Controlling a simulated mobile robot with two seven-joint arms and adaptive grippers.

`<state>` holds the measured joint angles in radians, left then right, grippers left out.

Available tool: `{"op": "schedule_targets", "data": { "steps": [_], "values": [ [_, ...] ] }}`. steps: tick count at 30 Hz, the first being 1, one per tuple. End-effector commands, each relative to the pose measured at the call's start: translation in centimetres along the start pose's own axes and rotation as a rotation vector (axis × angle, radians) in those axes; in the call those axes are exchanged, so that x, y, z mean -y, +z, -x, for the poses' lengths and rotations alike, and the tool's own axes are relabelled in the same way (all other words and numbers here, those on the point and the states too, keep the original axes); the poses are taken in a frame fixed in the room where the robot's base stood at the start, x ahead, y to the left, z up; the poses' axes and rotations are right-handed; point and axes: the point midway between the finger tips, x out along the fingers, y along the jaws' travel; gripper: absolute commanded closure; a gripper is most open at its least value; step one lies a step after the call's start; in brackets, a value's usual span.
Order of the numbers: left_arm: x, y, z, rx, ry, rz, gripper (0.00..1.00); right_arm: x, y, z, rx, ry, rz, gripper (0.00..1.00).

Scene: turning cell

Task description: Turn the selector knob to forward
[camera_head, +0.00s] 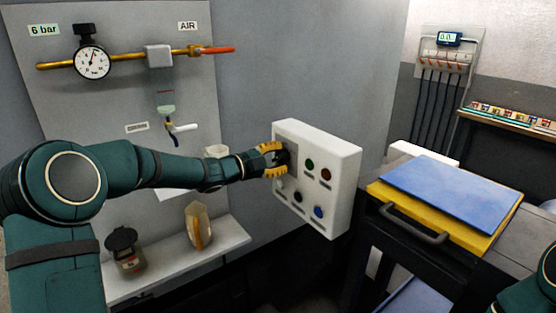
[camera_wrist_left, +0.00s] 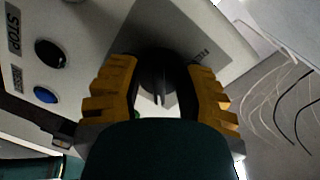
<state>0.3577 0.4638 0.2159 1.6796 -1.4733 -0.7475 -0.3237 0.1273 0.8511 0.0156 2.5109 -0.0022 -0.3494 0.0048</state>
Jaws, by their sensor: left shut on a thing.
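The selector knob (camera_wrist_left: 158,75) is a black round knob on a grey plate of the white control box (camera_head: 345,165). My left gripper (camera_head: 272,160) is at the upper left of the box's front. In the left wrist view its yellow-padded fingers (camera_wrist_left: 160,95) stand on either side of the knob and are shut on it. The knob's pointer direction and most of its labels are hidden or too small to read. My right gripper is out of view; only a piece of my right arm shows at the lower right.
The box also has a green button (camera_head: 309,163), a red button (camera_head: 326,174), a black button (camera_head: 298,196) and a blue button (camera_head: 318,211). A cart with a blue board (camera_head: 450,190) stands to the right. A shelf (camera_head: 180,262) with a glass vessel is below my left arm.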

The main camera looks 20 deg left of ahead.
Motion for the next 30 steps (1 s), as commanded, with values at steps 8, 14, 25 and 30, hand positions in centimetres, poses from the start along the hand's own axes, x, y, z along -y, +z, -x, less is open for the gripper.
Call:
{"op": "schedule_targets", "data": {
  "steps": [8,14,25,30],
  "values": [
    [0.3,-0.1,0.0,-0.002,-0.004,-0.003,0.46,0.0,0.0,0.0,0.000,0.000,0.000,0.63],
    [0.1,-0.1,0.0,-0.001,-0.002,-0.001,0.27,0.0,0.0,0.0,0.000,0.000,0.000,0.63],
    [0.1,0.1,1.9,0.003,-0.002,-0.001,0.27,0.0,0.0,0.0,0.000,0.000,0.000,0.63],
    [0.2,0.1,5.3,0.004,-0.003,-0.001,0.27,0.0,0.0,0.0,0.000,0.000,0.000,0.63]
  ]
}}
